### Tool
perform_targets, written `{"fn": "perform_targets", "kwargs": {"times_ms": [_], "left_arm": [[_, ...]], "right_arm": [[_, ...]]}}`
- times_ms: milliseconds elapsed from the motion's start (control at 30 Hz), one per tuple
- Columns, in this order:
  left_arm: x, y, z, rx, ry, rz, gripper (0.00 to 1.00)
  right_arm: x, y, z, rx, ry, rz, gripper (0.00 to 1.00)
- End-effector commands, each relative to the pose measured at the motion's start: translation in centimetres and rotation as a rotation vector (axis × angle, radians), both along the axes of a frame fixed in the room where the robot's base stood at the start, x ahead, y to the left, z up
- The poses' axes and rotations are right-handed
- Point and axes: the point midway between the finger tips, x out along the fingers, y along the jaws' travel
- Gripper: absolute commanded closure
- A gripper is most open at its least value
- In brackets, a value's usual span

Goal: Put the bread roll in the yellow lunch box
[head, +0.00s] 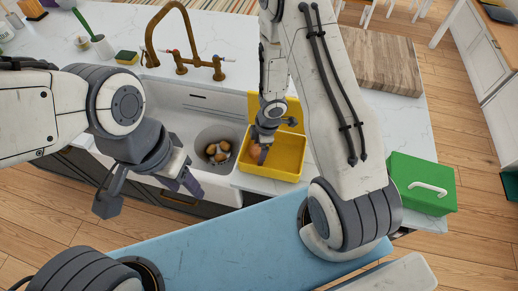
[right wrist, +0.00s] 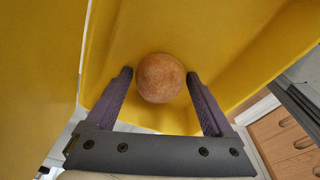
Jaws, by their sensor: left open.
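The yellow lunch box (head: 285,165) stands open on the counter right of the sink, its lid (head: 292,112) raised at the back. The bread roll (head: 254,151) is round and brown, inside the box near its left side. Whether the roll touches the box floor is unclear. My left gripper (head: 182,172) is open and empty over the sink's front.
The white sink (head: 180,105) has a round basin holding several brown and pale items (head: 218,152). A brass tap (head: 180,62) stands behind it. A green box (head: 422,183) with a handle is at right, a wooden board (head: 380,62) behind.

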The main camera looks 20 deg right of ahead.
Motion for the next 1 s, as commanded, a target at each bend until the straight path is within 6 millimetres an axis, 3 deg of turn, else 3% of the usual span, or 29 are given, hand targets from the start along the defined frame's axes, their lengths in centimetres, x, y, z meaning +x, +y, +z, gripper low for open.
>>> {"fn": "perform_targets", "kwargs": {"times_ms": [367,800,1000], "left_arm": [[0.0,0.0,0.7,0.0,0.0,0.0,0.5],[0.0,0.0,7.2,0.0,0.0,0.003,0.5],[0.0,0.0,9.2,0.0,0.0,0.005,0.5]], "right_arm": [[0.0,0.0,0.8,0.0,-0.001,0.0,0.0],[-0.2,-1.1,8.7,0.0,-0.002,-0.001,0.0],[-0.4,-1.5,11.2,0.0,-0.001,-0.001,0.0]]}}
